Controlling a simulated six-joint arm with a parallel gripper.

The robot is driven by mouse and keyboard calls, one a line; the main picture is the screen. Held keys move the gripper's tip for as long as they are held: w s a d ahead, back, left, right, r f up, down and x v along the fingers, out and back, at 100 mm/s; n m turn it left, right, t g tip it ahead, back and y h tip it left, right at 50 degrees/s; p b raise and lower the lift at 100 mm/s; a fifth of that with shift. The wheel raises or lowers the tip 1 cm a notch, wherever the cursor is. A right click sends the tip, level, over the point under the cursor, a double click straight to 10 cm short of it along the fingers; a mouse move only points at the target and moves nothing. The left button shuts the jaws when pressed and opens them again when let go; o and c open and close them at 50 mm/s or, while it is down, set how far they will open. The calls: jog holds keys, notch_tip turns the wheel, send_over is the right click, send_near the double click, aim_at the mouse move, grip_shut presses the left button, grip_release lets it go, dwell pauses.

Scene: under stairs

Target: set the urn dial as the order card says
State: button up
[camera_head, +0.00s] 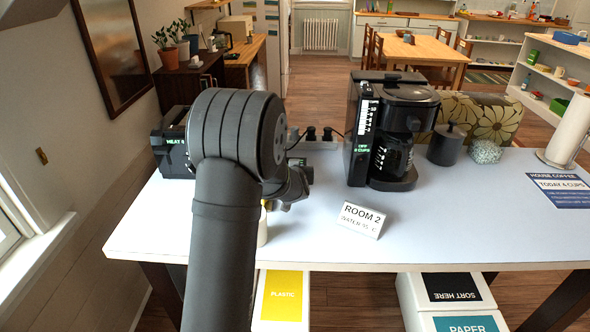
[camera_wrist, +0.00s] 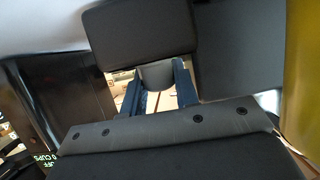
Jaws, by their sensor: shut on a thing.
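My gripper (camera_head: 292,188) is low over the table, left of the card and largely hidden behind my own arm. The wrist view is filled by dark close-up surfaces.
A black coffee maker (camera_head: 402,140) stands right of my gripper, its green display reading "OFF 0 CUPS". A black appliance (camera_head: 171,146) with a green "HEAT" readout is at the left. A dark canister (camera_head: 446,145) and paper roll (camera_head: 568,128) stand right. The table's front right is mostly clear.

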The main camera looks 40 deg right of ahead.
dwell(0.4)
jog(key=o, duration=1)
jog(key=shift+c, duration=0.2)
jog(key=v, duration=0.8)
